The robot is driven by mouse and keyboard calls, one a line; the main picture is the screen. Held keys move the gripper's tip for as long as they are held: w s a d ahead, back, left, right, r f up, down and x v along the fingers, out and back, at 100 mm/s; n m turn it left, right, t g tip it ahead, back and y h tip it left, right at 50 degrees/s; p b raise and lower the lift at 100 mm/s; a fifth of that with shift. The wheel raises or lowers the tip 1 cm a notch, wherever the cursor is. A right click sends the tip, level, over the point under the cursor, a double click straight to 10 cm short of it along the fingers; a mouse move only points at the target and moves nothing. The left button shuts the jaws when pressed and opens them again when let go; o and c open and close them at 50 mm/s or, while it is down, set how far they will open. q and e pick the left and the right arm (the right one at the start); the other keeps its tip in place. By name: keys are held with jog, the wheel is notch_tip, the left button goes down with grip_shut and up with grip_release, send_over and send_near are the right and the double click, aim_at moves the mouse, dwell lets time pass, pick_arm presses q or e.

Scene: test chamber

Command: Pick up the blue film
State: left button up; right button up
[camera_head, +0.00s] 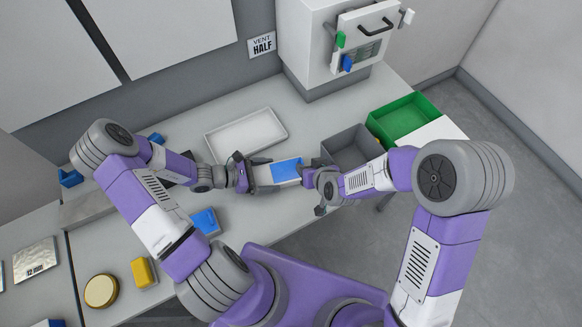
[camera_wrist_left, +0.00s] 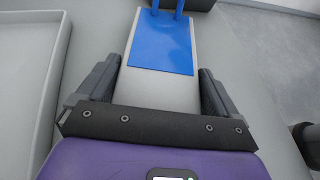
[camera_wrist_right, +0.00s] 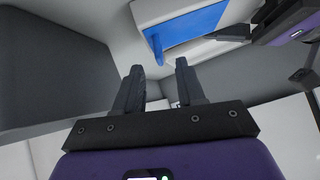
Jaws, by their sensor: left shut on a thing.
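The blue film (camera_head: 286,170) lies flat on a pale grey block (camera_head: 265,176). My left gripper (camera_head: 247,173) is shut on the block, one finger on each side of it, in the left wrist view (camera_wrist_left: 161,75). There the film (camera_wrist_left: 162,42) covers the block's (camera_wrist_left: 155,92) far part, with two blue tabs at its far edge. My right gripper (camera_head: 314,181) is just right of the film in the head view. In the right wrist view it (camera_wrist_right: 158,66) is open and empty, its fingertips below and apart from the film (camera_wrist_right: 195,28) and a blue tab.
A white tray (camera_head: 209,143) lies behind the left gripper. A grey bin (camera_head: 349,139) and a green bin (camera_head: 405,116) stand to the right. A blue piece (camera_head: 205,221) and a yellow block (camera_head: 143,272) are at the left. A white cabinet (camera_head: 310,45) stands at the back.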

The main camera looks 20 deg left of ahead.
aim_at(288, 168)
jog(key=shift+x, duration=1.8)
grip_shut()
